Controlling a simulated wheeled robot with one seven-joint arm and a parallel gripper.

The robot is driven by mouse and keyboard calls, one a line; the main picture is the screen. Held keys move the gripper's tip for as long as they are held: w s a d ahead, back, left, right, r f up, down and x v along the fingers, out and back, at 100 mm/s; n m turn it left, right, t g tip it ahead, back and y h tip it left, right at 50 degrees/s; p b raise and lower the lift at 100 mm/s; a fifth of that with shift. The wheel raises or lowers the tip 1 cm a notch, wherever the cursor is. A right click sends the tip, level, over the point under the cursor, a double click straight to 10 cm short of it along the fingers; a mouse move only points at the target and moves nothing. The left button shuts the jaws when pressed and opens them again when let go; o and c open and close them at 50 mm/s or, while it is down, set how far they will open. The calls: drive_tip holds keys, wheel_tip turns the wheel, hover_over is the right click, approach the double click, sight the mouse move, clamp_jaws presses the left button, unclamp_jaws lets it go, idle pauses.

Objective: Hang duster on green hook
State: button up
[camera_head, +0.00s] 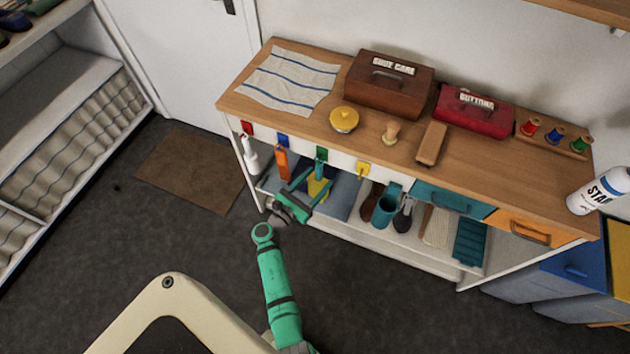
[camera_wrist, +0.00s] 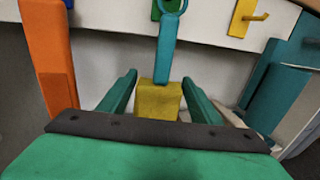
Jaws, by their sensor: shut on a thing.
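The duster has a yellow block head (camera_wrist: 158,100) and a teal handle (camera_wrist: 168,50) ending in a ring. My gripper (camera_wrist: 160,82) is shut on it near the head, and the handle points up. The ring is in front of the green hook (camera_wrist: 158,10), whose plate is cut by the top edge; I cannot tell whether the peg is through the ring. In the head view the green hook (camera_head: 322,153) is on the bench's front rail, with my gripper (camera_head: 315,181) and the yellow head (camera_head: 319,188) just below it.
Red (camera_head: 247,128), blue (camera_head: 283,140) and yellow (camera_head: 362,167) hooks share the rail. An orange item (camera_head: 282,162) hangs by the blue hook, close left of my gripper. A lower shelf (camera_head: 400,243) with folded cloth lies below.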

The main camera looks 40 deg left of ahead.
idle(0.3)
drive_tip(key=o, duration=1.1)
drive_tip(key=shift+s, duration=0.15)
